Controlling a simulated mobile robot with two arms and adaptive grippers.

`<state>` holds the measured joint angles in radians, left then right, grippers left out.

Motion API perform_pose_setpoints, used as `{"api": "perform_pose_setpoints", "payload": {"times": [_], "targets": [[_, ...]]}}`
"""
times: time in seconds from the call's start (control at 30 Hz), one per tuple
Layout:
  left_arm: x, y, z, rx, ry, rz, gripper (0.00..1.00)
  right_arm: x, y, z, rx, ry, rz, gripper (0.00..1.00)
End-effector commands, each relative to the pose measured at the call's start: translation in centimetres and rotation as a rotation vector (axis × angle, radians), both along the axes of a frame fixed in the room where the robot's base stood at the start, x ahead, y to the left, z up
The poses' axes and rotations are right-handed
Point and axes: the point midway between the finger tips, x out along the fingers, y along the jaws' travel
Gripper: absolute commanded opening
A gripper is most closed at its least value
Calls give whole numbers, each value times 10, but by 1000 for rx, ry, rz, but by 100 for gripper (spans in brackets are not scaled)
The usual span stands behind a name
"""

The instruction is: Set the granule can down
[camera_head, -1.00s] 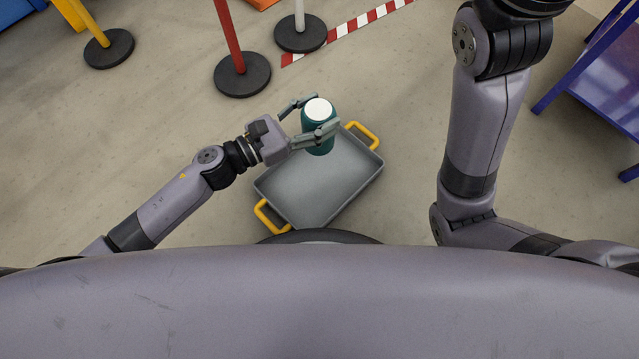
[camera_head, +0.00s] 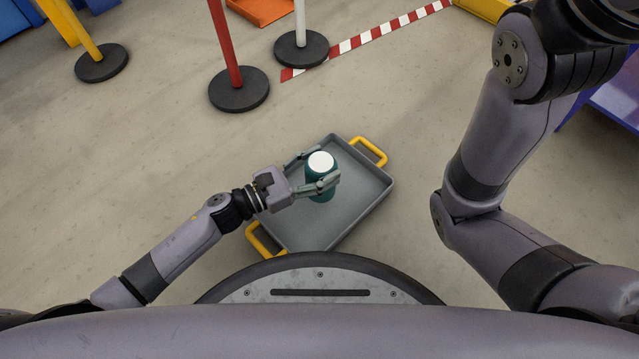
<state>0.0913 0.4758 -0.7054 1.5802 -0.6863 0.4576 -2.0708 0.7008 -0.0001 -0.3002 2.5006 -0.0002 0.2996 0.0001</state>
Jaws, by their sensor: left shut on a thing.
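The granule can (camera_head: 320,163) is dark green with a white top and stands upright in my left gripper (camera_head: 318,178). The left gripper is shut around its sides, coming in from the left. The can shows over the grey tray (camera_head: 352,208), which has a yellow handle at each end. I cannot tell whether the can's base touches the tray floor, as it is hidden from above. My right arm shows at the right, but its gripper is out of view.
A red post (camera_head: 232,60), a white post (camera_head: 300,30) and a yellow post (camera_head: 90,45) stand on black round bases behind the tray. Red-white tape (camera_head: 375,34) lies on the floor. A blue frame (camera_head: 615,100) stands at the right. Floor left of the tray is clear.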

Motion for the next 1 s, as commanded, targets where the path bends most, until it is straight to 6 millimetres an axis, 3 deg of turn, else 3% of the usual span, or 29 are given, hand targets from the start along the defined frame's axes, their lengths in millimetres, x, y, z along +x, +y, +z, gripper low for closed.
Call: {"api": "perform_pose_setpoints", "payload": {"times": [0.23,0.47,0.9,0.93,1.0], "targets": [[0,-1,-16,-3,-2,0,0,0,0,-13,-1,-1,0,40],[0,-1,-48,-4,-3,-1,0,-1,0,-38,-1,-1,0,40],[1,-1,-53,-4,-3,-1,0,0,0,-41,-1,0,0,40],[0,0,-53,-1,-1,0,59,0,0,-40,-1,1,-1,40],[0,0,-53,-1,-1,0,63,0,0,-39,-1,1,-1,40]]}}
